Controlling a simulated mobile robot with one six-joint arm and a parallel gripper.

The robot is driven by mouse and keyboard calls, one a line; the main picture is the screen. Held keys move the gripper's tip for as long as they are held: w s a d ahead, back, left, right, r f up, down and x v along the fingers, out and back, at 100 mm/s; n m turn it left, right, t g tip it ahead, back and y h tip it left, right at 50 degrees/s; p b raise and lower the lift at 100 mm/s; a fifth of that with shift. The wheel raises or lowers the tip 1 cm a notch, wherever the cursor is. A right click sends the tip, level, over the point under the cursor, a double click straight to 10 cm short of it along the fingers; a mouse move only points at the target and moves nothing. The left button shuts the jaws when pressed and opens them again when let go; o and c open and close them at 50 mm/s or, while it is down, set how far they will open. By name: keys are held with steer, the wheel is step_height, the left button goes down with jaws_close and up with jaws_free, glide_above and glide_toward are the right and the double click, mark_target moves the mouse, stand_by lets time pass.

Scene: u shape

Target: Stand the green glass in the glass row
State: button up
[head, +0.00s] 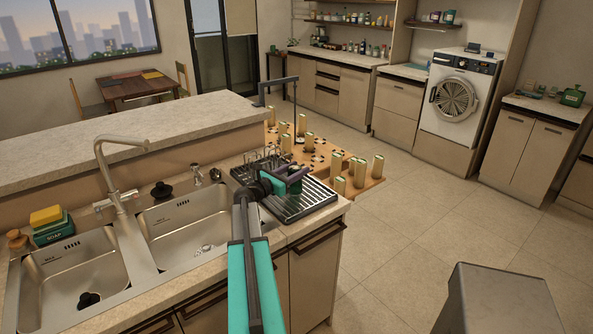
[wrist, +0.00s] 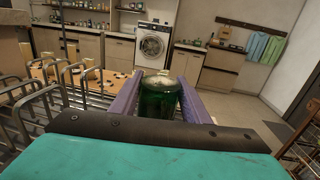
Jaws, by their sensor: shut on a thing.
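The green glass (wrist: 158,98) is between the two purple fingers of my gripper (wrist: 160,92) in the wrist view, and they are shut on it. In the head view my gripper (head: 287,181) is over the dark drying rack (head: 312,201) at the counter's right end. The glass is small and mostly hidden there by the gripper. Wire prongs of the rack stand to the left of the gripper in the wrist view (wrist: 38,108). I cannot tell whether the glass touches the rack.
A double sink (head: 185,222) with a tall tap (head: 115,175) lies left of the rack. A sponge and soap box (head: 52,228) stand by the left basin. A low wooden table (head: 372,184) with several pale blocks stands beyond the counter. Open floor (head: 430,225) lies to the right.

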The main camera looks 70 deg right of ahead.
steer(key=o, duration=1.2)
steer(key=shift+r, duration=0.1)
steer(key=b+v, duration=0.3)
steer(key=v, duration=0.9)
steer(key=shift+b, duration=0.3)
steer(key=shift+o, duration=0.3)
